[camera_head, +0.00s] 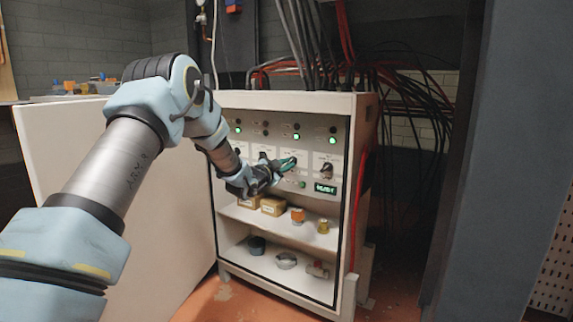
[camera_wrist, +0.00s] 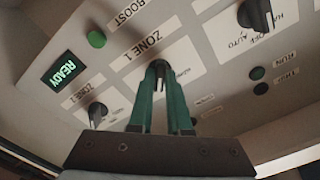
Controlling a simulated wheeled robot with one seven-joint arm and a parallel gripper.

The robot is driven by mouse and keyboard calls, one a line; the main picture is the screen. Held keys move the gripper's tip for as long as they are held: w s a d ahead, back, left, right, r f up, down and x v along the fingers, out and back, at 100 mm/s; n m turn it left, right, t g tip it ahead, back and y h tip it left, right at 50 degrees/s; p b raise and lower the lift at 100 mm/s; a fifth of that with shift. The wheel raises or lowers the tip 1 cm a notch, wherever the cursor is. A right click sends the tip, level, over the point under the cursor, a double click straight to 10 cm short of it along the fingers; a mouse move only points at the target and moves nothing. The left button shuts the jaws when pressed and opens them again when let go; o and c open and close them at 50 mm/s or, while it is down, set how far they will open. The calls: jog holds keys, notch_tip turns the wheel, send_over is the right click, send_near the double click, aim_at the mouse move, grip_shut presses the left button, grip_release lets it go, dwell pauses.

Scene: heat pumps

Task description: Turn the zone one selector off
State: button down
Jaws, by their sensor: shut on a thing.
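The zone one selector (camera_wrist: 158,68) is a dark rotary knob on a pale plate under the label "ZONE 1", seen upside down in the wrist view. My gripper (camera_wrist: 160,88) has its two green fingers shut on this knob, one on each side. The fingers cover much of the knob, so I cannot tell which position it points to. In the head view my gripper (camera_head: 288,163) reaches the row of selectors on the cabinet panel, and the held knob is hidden behind the fingers.
A green button (camera_wrist: 97,39) and a lit READY display (camera_wrist: 66,70) are close by. The open cabinet door (camera_head: 120,200) stands at left; shelves below hold boxes (camera_head: 272,206) and fittings.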

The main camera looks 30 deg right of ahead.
jog(key=n+p, duration=0.2)
jog(key=n, duration=0.2)
jog(key=shift+n+p, duration=0.95)
jog(key=shift+n, duration=0.85)
jog(key=c, duration=0.9)
grip_release()
jog(key=shift+o, duration=0.2)
jog(key=p+v, duration=0.1)
jog(key=v, duration=0.9)
jog(key=shift+s+a+p, duration=0.25)
jog(key=shift+a+p, duration=0.1)
jog(key=shift+p, duration=0.05)
